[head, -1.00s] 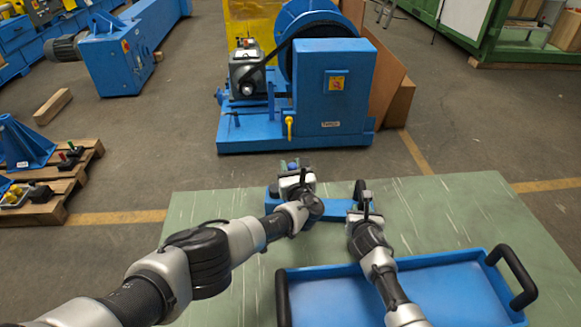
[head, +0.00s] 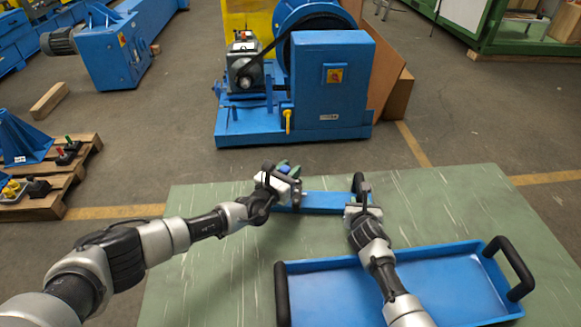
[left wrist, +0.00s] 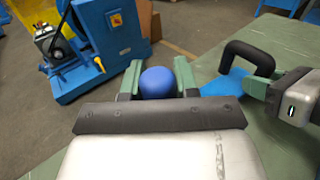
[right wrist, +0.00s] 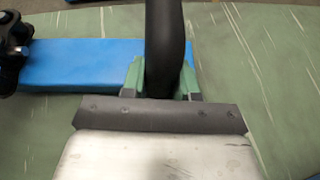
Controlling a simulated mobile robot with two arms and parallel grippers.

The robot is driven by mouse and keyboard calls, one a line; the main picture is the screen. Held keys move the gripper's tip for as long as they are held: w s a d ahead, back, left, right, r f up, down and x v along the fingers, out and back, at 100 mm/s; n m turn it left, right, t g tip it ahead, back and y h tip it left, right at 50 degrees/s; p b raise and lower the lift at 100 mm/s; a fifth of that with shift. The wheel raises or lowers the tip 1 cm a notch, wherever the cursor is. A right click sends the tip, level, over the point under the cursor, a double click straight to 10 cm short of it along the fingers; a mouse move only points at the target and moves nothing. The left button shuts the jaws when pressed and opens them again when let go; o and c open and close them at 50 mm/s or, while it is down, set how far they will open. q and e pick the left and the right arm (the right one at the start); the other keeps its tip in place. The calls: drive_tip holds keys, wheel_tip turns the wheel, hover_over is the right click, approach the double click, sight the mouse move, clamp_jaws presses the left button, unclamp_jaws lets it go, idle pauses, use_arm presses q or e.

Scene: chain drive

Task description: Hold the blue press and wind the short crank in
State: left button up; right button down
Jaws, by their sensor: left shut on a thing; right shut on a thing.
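The blue press (head: 325,202) is a long blue bar lying on the green table, with a black handle standing at its right end. My right gripper (head: 362,196) is shut on that black handle (right wrist: 165,40), which rises between the green fingers in the right wrist view. My left gripper (head: 286,172) is at the press's left end, shut on a round blue knob (left wrist: 157,82), apparently the short crank's grip. The knob sits between the green fingers. The crank's arm is hidden behind the left gripper.
A blue tray (head: 330,265) with black handles lies at the front right of the green table (head: 215,225). The table's left part is clear. Beyond the far edge, a blue belt-driven machine (head: 330,95) stands on the floor. A pallet (head: 60,190) is at the left.

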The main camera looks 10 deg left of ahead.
use_arm(q)
drive_tip(key=m+g+h, duration=0.1)
drive_tip(key=h, duration=0.1)
drive_tip(key=s+a+m+g+h, duration=0.1)
drive_tip(key=m+g+h, duration=0.1)
drive_tip(key=a+m+g+h, duration=0.1)
drive_tip(key=m+g+h, duration=0.1)
drive_tip(key=shift+s, duration=0.3)
drive_tip(key=shift+s+a+m+g+h, duration=0.25)
drive_tip(key=shift+m+g+h, duration=0.3)
drive_tip(key=shift+m+g, duration=0.45)
drive_tip(key=shift+s+a+m+g+h, duration=0.2)
drive_tip(key=shift+m+g+h, duration=0.35)
drive_tip(key=shift+g, duration=0.7)
drive_tip(key=shift+s+a+m+g+h, duration=0.2)
drive_tip(key=shift+m+g+h, duration=0.3)
drive_tip(key=shift+m+g, duration=0.5)
drive_tip(key=shift+g, duration=0.45)
drive_tip(key=o, duration=0.9)
drive_tip(key=a, duration=0.4)
drive_tip(key=s+a, duration=0.1)
drive_tip(key=a, duration=0.2)
drive_tip(key=s+a, duration=0.1)
drive_tip(key=a, duration=0.3)
drive_tip(key=shift+s+a, duration=0.15)
drive_tip(key=shift+a, duration=0.2)
